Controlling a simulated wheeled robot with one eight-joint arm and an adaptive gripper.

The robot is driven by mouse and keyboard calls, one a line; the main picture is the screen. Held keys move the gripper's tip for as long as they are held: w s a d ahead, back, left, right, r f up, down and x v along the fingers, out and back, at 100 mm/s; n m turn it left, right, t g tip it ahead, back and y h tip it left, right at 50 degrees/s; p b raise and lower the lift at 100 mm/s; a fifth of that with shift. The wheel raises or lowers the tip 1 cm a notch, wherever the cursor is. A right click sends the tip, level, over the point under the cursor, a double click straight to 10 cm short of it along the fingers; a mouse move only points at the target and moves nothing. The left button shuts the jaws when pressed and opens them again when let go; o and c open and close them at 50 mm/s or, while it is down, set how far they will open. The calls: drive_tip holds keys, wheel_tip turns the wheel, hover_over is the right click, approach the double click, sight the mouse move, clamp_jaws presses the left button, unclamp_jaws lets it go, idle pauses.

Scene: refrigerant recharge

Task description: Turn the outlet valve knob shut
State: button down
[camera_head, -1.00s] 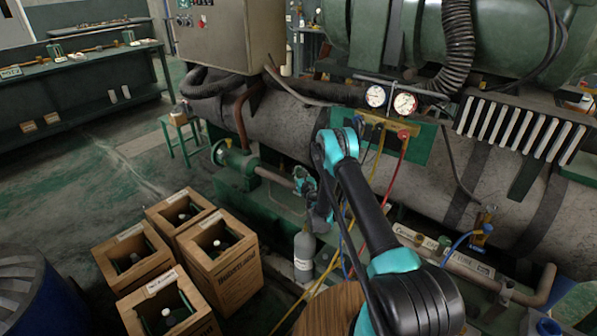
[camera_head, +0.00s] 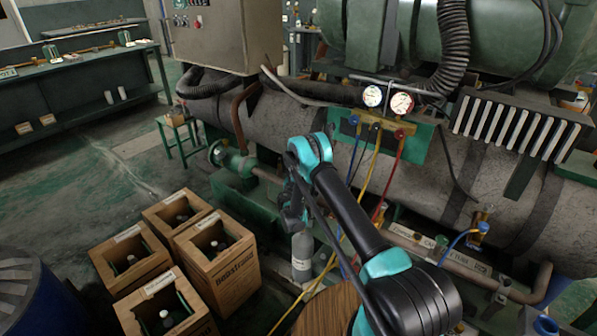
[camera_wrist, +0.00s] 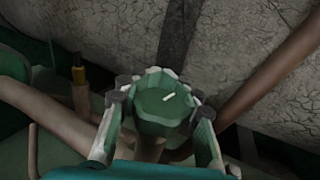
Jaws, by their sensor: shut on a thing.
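The outlet valve knob is a dark green, many-sided knob (camera_wrist: 163,108) with a short pale mark on its top, seen from above in the wrist view. My gripper (camera_wrist: 160,98) is shut on it, with one finger on its left side and one on its right. A brown pipe (camera_wrist: 50,118) runs beside the knob on the left. In the head view my arm reaches down to the left, and the knob is hidden behind the wrist and gripper. The grey cylinder (camera_head: 302,256) stands just below my gripper there.
Two pressure gauges (camera_head: 388,99) sit on a manifold with blue, yellow and red hoses. The large grey tank (camera_head: 285,130) lies close behind the arm. Several wooden boxes (camera_head: 222,270) with bottles stand on the floor at left. Open floor (camera_head: 90,165) lies beyond them.

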drive_tip(key=shift+s+d+m+g+h, duration=0.1)
drive_tip(key=shift+d+m+g+h, duration=0.15)
drive_tip(key=shift+m+h, duration=0.65)
drive_tip(key=c, duration=1)
unclamp_jaws()
drive_tip(key=shift+a, duration=0.1)
drive_tip(key=v, duration=0.7)
drive_tip(key=shift+s+a, duration=0.1)
drive_tip(key=shift+s, duration=0.1)
